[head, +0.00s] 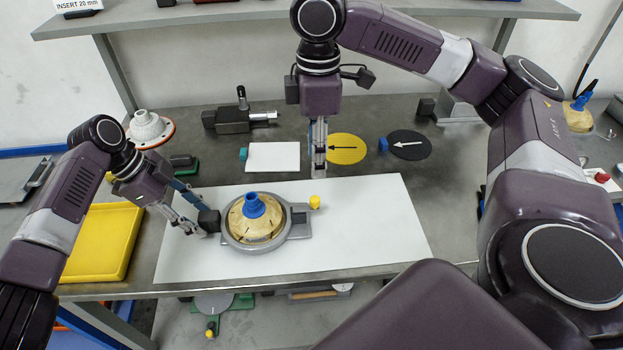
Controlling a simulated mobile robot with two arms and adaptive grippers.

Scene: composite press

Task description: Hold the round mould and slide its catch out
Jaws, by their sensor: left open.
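The round mould (230,236) is a grey ring on the white sheet, with a tan domed piece (257,226) and a blue neck (254,205) on top. A black block (209,221) sticks out at its left. A grey catch (299,221) with a yellow knob (315,202) extends from its right side. My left gripper (197,226) is open right at the black block; I cannot tell whether its fingers straddle it. My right gripper (318,175) points down behind the yellow knob in the picture, apart from it; its fingers look close together, but their gap is unclear.
The white sheet (375,225) is clear to the right of the mould. Behind it are a white card (272,157), a yellow disc (348,149) and a black disc (410,146) with arrows. A yellow tray (100,245) stands at the left. A shelf (200,18) runs along the back.

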